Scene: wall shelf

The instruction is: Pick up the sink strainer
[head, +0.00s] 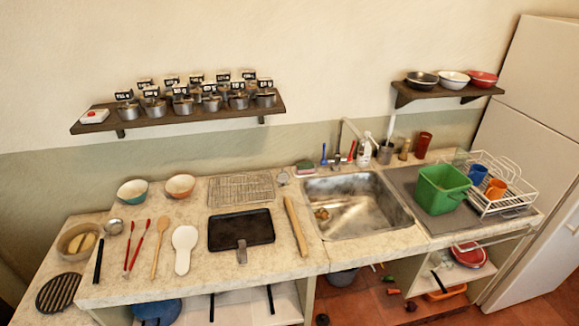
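A small round greyish metal piece (283,178) lies on the counter at the back left of the sink, beside the wire rack; it looks like the sink strainer, but it is too small to be sure. The steel sink (352,220) is set into the counter right of centre. A small brownish, brass-like item (321,214) lies in the sink at its left side; I cannot tell what it is. Neither of my grippers shows in the head view.
A sponge (306,168), a faucet (340,135) and a bottle (364,150) stand behind the sink. A black tray (240,230), a wire rack (240,188) and a rolling pin (296,225) lie left of it. A green bin (442,189) and a dish rack (512,205) are right.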

